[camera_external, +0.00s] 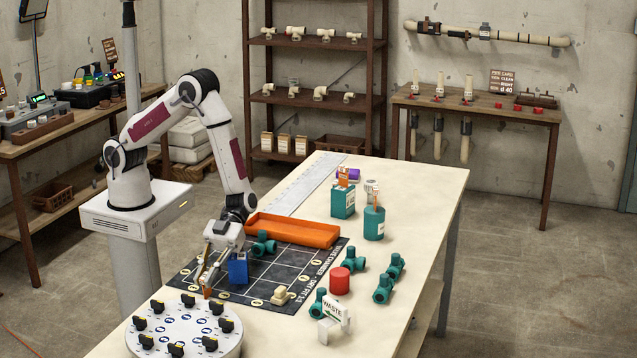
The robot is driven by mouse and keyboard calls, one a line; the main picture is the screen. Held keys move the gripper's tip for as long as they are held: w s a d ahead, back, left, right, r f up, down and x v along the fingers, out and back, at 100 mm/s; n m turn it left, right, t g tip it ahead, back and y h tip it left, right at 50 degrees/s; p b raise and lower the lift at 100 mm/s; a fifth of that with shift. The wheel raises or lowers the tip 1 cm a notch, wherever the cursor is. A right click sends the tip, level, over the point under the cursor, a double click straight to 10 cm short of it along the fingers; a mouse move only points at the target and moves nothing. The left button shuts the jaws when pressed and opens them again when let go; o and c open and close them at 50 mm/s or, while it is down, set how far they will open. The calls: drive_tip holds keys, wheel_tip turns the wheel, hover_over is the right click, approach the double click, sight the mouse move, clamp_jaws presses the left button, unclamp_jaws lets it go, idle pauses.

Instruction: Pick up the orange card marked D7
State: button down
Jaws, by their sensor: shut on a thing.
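My gripper (207,281) points down over the front left of the dark grid mat (257,289). It is shut on a small orange piece (208,293), seen edge-on at its fingertips, close to the far rim of the white round tray. I cannot read any mark on it, so I cannot tell if it is the card D7. A blue block (238,268) stands on the mat just right of the gripper. Another orange piece (344,175) stands upright in a teal box (343,202) further back; its mark is too small to read.
The white round tray (180,345) with several black-and-yellow pieces is at the front left. An orange tray (291,230) lies behind the mat.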

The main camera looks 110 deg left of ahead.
sight(205, 275)
drive_tip(key=shift+r, duration=4.75)
